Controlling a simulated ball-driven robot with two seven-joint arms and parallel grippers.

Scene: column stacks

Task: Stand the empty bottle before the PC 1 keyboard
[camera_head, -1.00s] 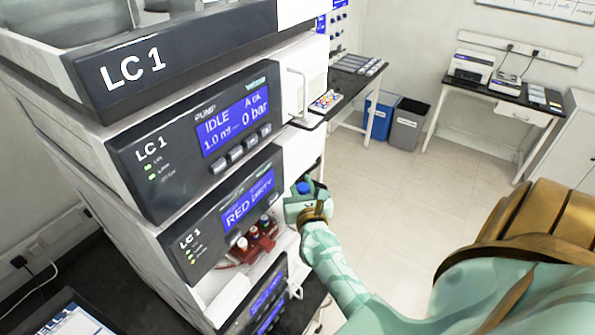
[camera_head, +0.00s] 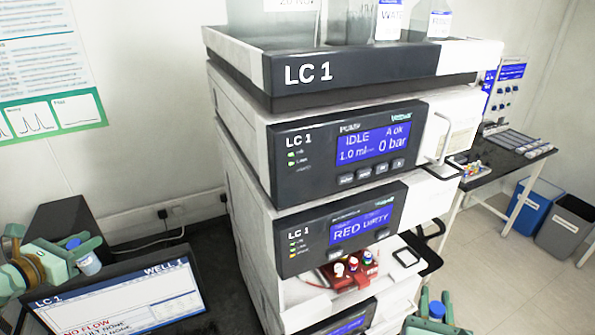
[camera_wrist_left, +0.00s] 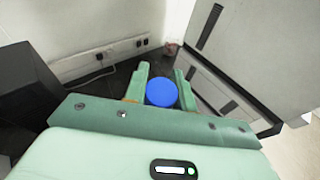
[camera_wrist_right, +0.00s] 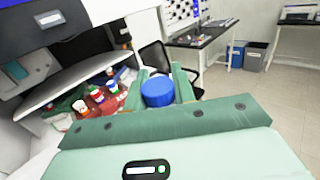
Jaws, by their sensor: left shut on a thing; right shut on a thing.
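My left gripper (camera_head: 80,258), at the left edge of the head view, is shut on a small blue-capped bottle (camera_head: 88,265) beside the LC 1 monitor. Its blue cap (camera_wrist_left: 161,92) sits between the fingers in the left wrist view. My right gripper (camera_head: 436,318), at the bottom of the head view, is shut on a blue-capped thing (camera_head: 436,309); only the blue cap (camera_wrist_right: 157,92) shows in the right wrist view. I cannot tell whether either vessel is empty. No PC 1 keyboard is in sight.
The LC 1 stack (camera_head: 322,165) stands in the middle, with bottles on its top tray. A red rack (camera_head: 352,273) of vials sits in its opening. The LC 1 monitor (camera_head: 120,305) is at lower left. A bench (camera_head: 511,158) and bins (camera_head: 536,207) stand right.

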